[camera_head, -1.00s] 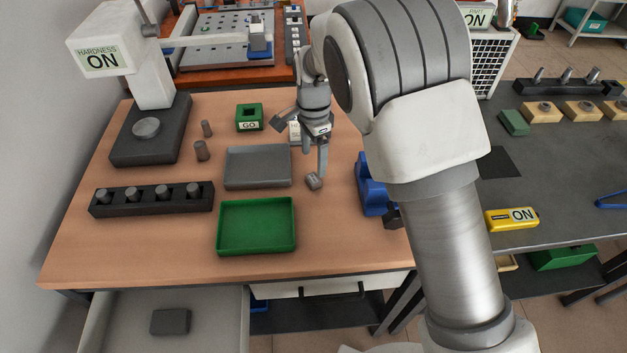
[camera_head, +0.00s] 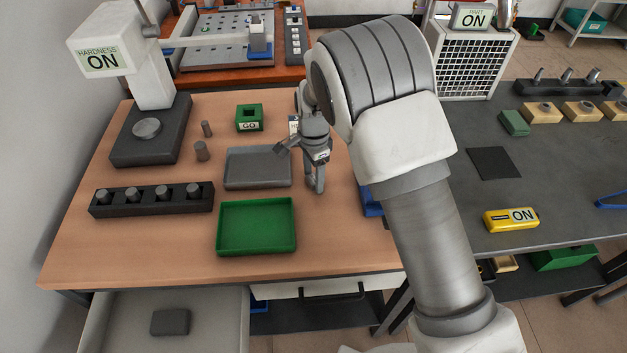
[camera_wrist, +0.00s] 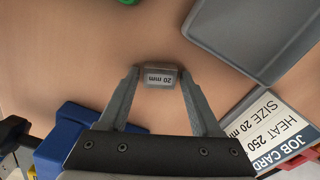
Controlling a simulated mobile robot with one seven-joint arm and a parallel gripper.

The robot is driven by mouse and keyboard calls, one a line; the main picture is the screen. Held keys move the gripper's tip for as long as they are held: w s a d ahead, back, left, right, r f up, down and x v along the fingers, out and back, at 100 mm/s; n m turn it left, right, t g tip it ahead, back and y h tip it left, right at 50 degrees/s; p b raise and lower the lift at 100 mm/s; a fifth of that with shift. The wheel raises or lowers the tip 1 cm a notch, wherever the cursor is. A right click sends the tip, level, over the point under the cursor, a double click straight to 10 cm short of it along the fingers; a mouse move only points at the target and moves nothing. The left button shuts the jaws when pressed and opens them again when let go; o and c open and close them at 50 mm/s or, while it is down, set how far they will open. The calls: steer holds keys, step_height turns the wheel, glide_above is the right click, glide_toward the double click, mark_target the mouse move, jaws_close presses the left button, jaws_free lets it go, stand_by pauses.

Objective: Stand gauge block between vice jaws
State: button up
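The gauge block (camera_wrist: 160,77) is a small grey block marked "20 mm". In the wrist view it sits on the wooden bench between my fingertips. My gripper (camera_wrist: 159,73) is open, with one finger on each side of the block; I cannot tell whether either touches it. In the head view my gripper (camera_head: 316,188) points down right of the grey tray, and its fingers hide the block. The blue vice (camera_head: 372,200) is to the right, mostly hidden behind my arm. Part of its blue body (camera_wrist: 66,136) shows at lower left in the wrist view; its jaws are not clear.
A grey tray (camera_head: 258,168) and a green tray (camera_head: 257,248) lie left of my gripper. A job card (camera_wrist: 275,130) reads "HEAT 250, SIZE 20 mm". A dark rack (camera_head: 150,208) with several pegs and the hardness tester (camera_head: 150,150) stand farther left.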

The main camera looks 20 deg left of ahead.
jaws_close()
steer(key=shift+r, duration=0.1)
